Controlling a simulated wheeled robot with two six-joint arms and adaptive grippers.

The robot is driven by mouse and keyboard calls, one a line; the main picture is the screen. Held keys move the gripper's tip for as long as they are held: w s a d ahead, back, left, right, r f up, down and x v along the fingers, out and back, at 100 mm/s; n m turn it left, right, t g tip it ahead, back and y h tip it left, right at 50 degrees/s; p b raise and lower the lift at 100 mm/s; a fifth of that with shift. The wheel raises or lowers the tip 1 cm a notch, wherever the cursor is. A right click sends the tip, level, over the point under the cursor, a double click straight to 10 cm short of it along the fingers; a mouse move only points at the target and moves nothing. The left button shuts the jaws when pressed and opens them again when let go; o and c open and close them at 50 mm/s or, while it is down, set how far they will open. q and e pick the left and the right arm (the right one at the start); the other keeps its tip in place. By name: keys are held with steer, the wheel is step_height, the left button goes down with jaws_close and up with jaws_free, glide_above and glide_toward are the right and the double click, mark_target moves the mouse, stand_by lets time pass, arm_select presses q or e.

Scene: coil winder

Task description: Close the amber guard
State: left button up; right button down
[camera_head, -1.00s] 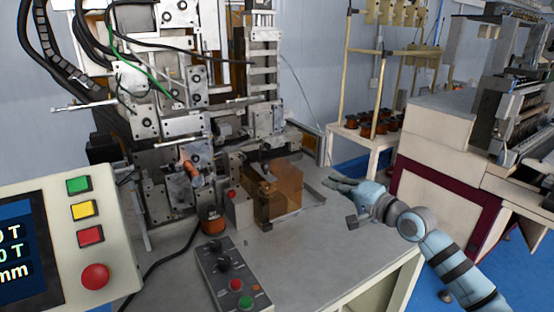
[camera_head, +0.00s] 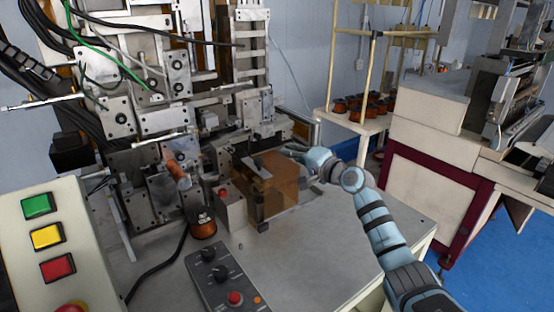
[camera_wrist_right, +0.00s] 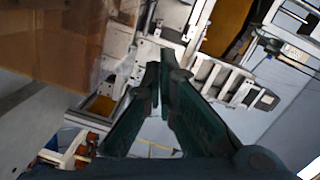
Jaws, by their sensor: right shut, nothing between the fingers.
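The amber guard (camera_head: 268,186) is a see-through amber box on the work table, in front of the winder's metal plates. I cannot tell from the view how far it is open. It also fills the upper left of the right wrist view (camera_wrist_right: 50,45). My right gripper (camera_head: 287,150) is shut and empty, at the guard's upper back right corner in the head view. In the right wrist view its dark fingers (camera_wrist_right: 158,75) lie close together, beside the guard; whether they touch it is unclear. My left gripper is not in view.
A control box with knobs (camera_head: 222,275) stands at the table's front. A copper spool (camera_head: 203,222) sits left of the guard. A panel with coloured buttons (camera_head: 50,245) is at the left. The grey table top (camera_head: 320,245) is clear right of the guard.

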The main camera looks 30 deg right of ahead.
mark_target(262, 160)
steer(key=a, duration=0.1)
steer(key=a+p, duration=0.1)
steer(key=w+a+f, duration=0.1)
steer(key=shift+a+f+p, duration=0.1)
steer(key=shift+a+p, duration=0.1)
steer(key=shift+p, duration=0.2)
steer(key=shift+s+a, duration=0.15)
steer(key=shift+a, duration=0.05)
steer(key=shift+s+a, duration=0.1)
steer(key=shift+s, duration=0.05)
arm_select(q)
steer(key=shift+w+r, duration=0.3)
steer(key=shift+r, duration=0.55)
arm_select(e)
steer(key=shift+f, duration=0.1)
steer(key=shift+w+a+p, duration=0.25)
steer(key=shift+a+p, duration=0.1)
steer(key=shift+p, duration=0.1)
steer(key=a+p, duration=0.2)
steer(key=a, duration=0.1)
steer(key=shift+s, duration=0.4)
steer(key=shift+s+a, duration=0.1)
steer(key=shift+s, duration=0.1)
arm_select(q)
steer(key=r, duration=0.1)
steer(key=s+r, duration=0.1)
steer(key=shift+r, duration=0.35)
